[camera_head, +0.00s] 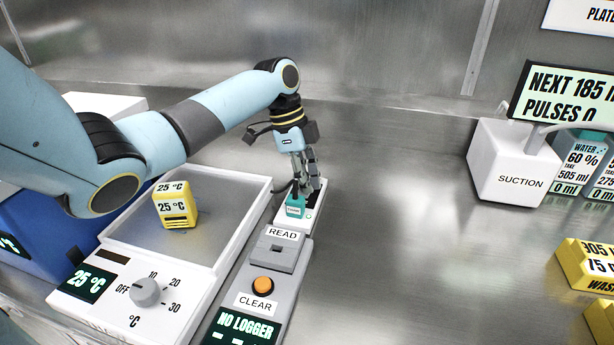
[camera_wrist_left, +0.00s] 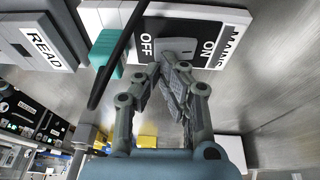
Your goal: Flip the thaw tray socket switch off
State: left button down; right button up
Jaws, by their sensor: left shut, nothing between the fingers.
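The thaw tray socket (camera_head: 313,214) is a white block at the far end of the grey reader strip. In the left wrist view, it shows a black face (camera_wrist_left: 193,31) marked OFF and ON, a MAINS label and a light grey switch (camera_wrist_left: 178,47). A teal plug (camera_head: 295,207) sits in it, with a dark cable. My left gripper (camera_head: 311,187) is shut and empty, its fingertips (camera_wrist_left: 167,64) right at the switch; I cannot tell if they touch it. I cannot tell which way the switch lies. My right gripper is out of view.
The thaw tray (camera_head: 235,251) stands at left with a lit 25 °C display (camera_head: 85,284), a knob (camera_head: 147,291) and a yellow block (camera_head: 175,205). READ and CLEAR controls (camera_head: 262,286) lie nearer. A suction box (camera_head: 512,165) stands at right. The middle bench is clear.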

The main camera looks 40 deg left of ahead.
pick_arm(q)
jog(key=shift+s+d+f+t+p, duration=0.1)
jog(key=shift+s+f+t+p, duration=0.1)
jog(key=shift+t+p, duration=0.25)
jog(key=shift+w+f, duration=0.1)
jog(key=shift+w, duration=0.05)
jog(key=shift+w+a+r+b, duration=0.2)
jog(key=shift+w+a+b, duration=0.2)
jog(key=shift+w, duration=0.2)
jog(key=shift+r, duration=0.15)
